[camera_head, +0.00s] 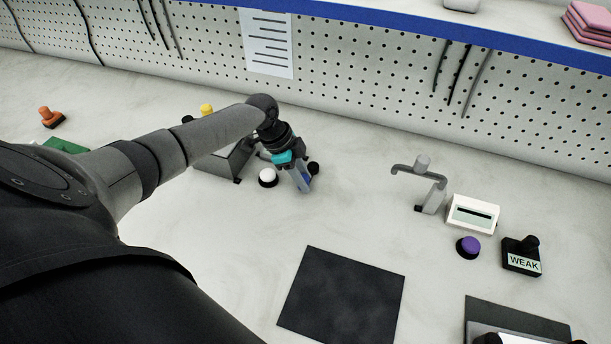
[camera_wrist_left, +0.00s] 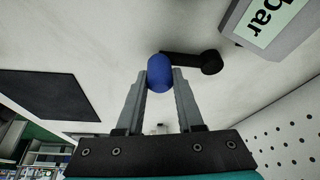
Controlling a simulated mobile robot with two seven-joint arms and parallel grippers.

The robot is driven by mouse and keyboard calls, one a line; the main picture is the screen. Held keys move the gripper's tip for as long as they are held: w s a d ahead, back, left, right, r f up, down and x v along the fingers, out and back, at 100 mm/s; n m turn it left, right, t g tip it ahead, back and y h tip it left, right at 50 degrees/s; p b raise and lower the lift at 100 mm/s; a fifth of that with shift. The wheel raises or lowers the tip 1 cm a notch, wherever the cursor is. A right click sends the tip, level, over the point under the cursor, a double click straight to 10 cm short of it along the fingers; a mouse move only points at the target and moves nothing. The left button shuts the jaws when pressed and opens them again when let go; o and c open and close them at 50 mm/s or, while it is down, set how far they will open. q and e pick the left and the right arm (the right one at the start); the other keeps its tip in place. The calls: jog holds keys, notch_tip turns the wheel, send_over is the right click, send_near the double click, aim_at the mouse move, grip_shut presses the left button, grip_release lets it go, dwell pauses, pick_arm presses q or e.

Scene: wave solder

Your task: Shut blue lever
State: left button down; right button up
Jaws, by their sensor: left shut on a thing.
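The blue lever's rounded blue knob (camera_wrist_left: 160,72) sits between the two fingertips of my left gripper (camera_wrist_left: 160,84) in the left wrist view. A black arm (camera_wrist_left: 190,57) runs from beside the knob to a round black end at the right. In the head view my left gripper (camera_head: 304,184) points down at the bench, with a little blue (camera_head: 306,181) showing at its fingers. The gripper is shut on the blue knob. Most of the lever is hidden by the gripper in the head view. My right gripper is not in view.
A white knob (camera_head: 268,176) stands close left of the gripper, and a grey box labelled "bar" (camera_wrist_left: 276,20) is nearby. A black mat (camera_head: 341,297) lies in front. A tap-like fitting (camera_head: 434,197), a purple button (camera_head: 468,246) and a "WEAK" switch (camera_head: 521,257) stand right.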

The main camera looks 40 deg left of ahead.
pick_arm(q)
jog(key=shift+a, duration=0.1)
jog(key=c, duration=0.5)
grip_release()
jog(key=shift+c, duration=0.2)
jog(key=p+v, duration=0.2)
jog(key=v, duration=1.3)
jog(key=shift+r, duration=0.1)
